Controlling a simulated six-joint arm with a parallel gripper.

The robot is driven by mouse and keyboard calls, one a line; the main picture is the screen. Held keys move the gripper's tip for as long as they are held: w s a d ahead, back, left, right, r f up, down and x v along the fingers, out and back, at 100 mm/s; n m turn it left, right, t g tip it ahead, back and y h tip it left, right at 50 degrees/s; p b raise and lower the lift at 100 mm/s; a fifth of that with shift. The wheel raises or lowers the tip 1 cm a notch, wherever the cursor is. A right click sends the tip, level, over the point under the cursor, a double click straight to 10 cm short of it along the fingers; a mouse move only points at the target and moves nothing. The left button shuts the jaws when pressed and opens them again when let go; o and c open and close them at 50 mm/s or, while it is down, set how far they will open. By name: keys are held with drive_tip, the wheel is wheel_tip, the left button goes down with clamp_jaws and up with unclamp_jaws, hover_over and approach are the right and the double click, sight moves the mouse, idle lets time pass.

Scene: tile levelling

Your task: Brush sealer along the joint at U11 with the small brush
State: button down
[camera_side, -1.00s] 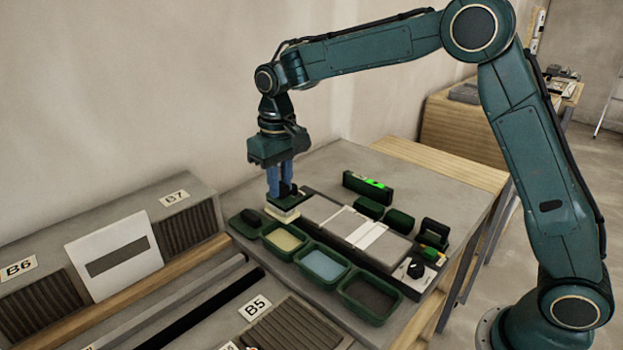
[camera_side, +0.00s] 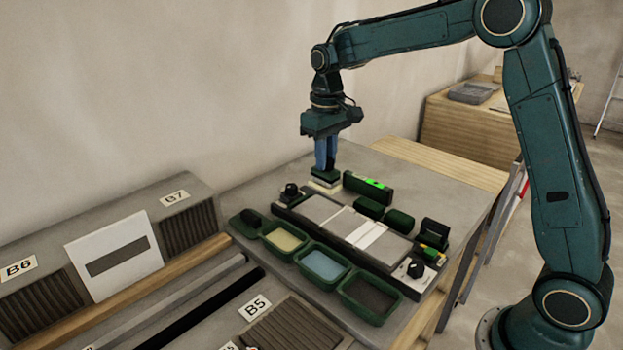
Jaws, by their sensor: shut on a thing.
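My gripper (camera_side: 326,168) has its blue fingers shut on a dark green block with a pale underside (camera_side: 325,184). Whether this is the small brush I cannot tell. The held block is just behind the far left end of the tile fixture, close to the bench top; whether it touches the bench is unclear. The fixture holds grey tiles (camera_side: 317,208) with pale strips (camera_side: 362,232) across the middle, where a joint may lie. No U11 label is readable.
Trays with yellow (camera_side: 285,239), blue (camera_side: 322,266) and dark contents (camera_side: 370,296) line the fixture's near side. A green level (camera_side: 367,187) stands right of the held block. Dark knobs (camera_side: 291,191) and (camera_side: 416,270) rise at the fixture's ends. Labelled racks B5, B6 and B7 lie left.

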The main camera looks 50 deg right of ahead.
sight(334, 190)
drive_tip(key=d, duration=0.1)
drive_tip(key=s+d, duration=0.1)
drive_tip(key=d, duration=0.1)
drive_tip(key=s+d+r, duration=0.1)
drive_tip(key=d, duration=0.1)
drive_tip(key=shift+d, duration=0.15)
drive_tip(key=shift+f, duration=0.1)
wheel_tip(334, 190, down, 8)
idle(0.7)
drive_tip(key=shift+w+f, duration=0.1)
drive_tip(key=shift+f, duration=0.3)
idle(1.2)
drive_tip(key=shift+a, duration=1.15)
drive_tip(key=shift+a, duration=0.1)
drive_tip(key=shift+a+f, duration=0.15)
drive_tip(key=shift+a, duration=0.9)
